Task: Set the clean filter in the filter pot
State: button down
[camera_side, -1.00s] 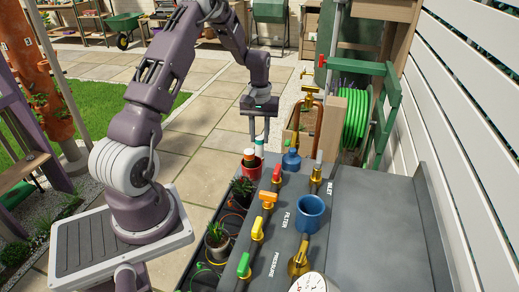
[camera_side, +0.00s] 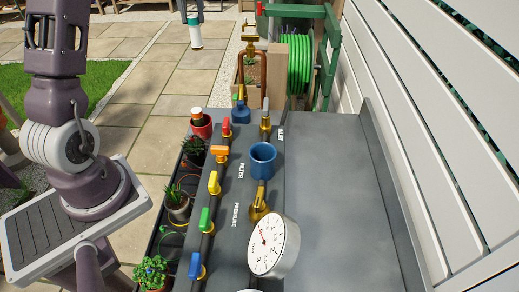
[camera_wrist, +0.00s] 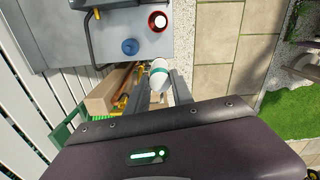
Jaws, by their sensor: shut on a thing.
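A white filter with a teal band (camera_side: 195,32) hangs upright from my gripper (camera_side: 193,17) at the top of the side view, high above the table. In the wrist view, my gripper (camera_wrist: 165,88) is shut on this filter (camera_wrist: 160,76). The blue, open-topped filter pot (camera_side: 262,158) stands on the grey bench beside the FILTER label, well below and nearer the camera than my gripper. It cannot be made out in the wrist view. Another white filter with an orange band (camera_side: 197,114) stands in a red pot (camera_side: 202,130), also in the wrist view (camera_wrist: 158,20).
A blue cap with a knob (camera_side: 241,112) stands behind the filter pot. Several coloured valve handles (camera_side: 214,183), a brass fitting (camera_side: 259,208) and a pressure gauge (camera_side: 272,246) line the bench. Potted plants stand at left. The bench's right side (camera_side: 335,190) is clear.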

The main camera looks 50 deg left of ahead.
jog(key=shift+d+r, duration=0.2)
jog(key=shift+r, duration=1)
jog(key=d+m, duration=0.9)
jog(key=d, duration=1)
jog(key=s+d+m, duration=0.4)
jog(key=d+m, duration=0.1)
jog(key=d, duration=0.3)
jog(key=s+d+m, duration=0.4)
jog(key=d, duration=0.4)
notch_tip(320, 180, down, 15)
jog(key=shift+w+a+f, duration=0.15)
jog(key=shift+w+a, duration=0.05)
jog(key=shift+w, duration=0.1)
jog(key=shift+f, duration=0.3)
jog(key=c, duration=1.1)
grip_release()
